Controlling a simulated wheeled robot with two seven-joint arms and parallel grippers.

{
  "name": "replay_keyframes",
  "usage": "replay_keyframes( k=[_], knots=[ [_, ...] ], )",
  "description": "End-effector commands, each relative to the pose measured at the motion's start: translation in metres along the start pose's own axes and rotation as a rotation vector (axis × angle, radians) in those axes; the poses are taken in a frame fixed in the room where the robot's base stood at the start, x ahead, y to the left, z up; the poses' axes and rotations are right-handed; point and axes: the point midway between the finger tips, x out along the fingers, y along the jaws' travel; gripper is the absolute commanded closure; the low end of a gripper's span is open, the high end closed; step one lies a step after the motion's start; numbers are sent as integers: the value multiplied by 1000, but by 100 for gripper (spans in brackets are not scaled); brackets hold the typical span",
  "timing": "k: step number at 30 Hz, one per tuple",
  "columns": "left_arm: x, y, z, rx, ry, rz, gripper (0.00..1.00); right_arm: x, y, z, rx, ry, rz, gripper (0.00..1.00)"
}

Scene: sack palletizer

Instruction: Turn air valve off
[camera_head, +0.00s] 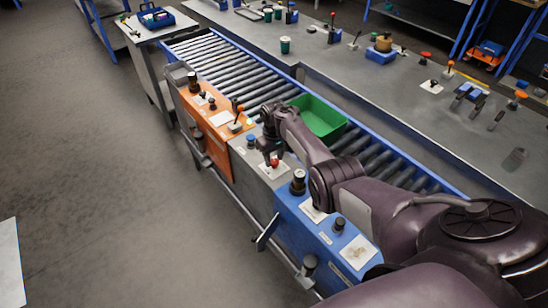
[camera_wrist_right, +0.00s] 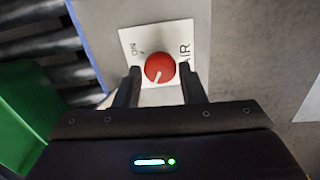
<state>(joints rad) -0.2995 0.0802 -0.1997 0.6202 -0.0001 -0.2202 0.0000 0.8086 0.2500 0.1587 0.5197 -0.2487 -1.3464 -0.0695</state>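The air valve is a round red knob (camera_wrist_right: 160,68) on a white plate (camera_wrist_right: 177,35) marked "ON" and "AIR". A white line on the knob points toward the lower left in the wrist view. In the head view the red knob (camera_head: 274,163) sits on the grey panel between the orange and blue panels. My right gripper (camera_head: 271,153) is just above it. In the wrist view the right gripper (camera_wrist_right: 162,88) is open, with one finger on each side of the knob and gaps showing. Whether the fingers touch it cannot be seen. My left gripper is not in view.
A green bin (camera_head: 318,117) stands on the roller conveyor (camera_head: 225,68) behind the panels. The orange panel (camera_head: 205,122) and blue panel (camera_head: 315,235) flank the valve with other knobs and levers. A black knob (camera_head: 298,181) stands close to the right gripper. Open floor lies at left.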

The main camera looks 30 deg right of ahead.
Motion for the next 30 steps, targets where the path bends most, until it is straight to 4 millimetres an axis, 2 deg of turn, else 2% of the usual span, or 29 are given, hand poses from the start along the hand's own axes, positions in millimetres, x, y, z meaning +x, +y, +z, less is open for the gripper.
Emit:
replay_keyframes(
  k=[1,3,4,14,24,30],
  knots=[
    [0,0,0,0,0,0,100,-1,0,0,1,1,0,56],
    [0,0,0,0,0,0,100,0,0,0,1,0,0,47],
    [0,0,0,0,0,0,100,0,0,0,1,0,0,46],
    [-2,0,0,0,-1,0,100,-4,0,0,2,-2,-1,46],
    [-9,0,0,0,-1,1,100,-55,0,0,3,1,0,46],
    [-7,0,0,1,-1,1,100,-75,0,0,2,-1,0,46]
  ],
)
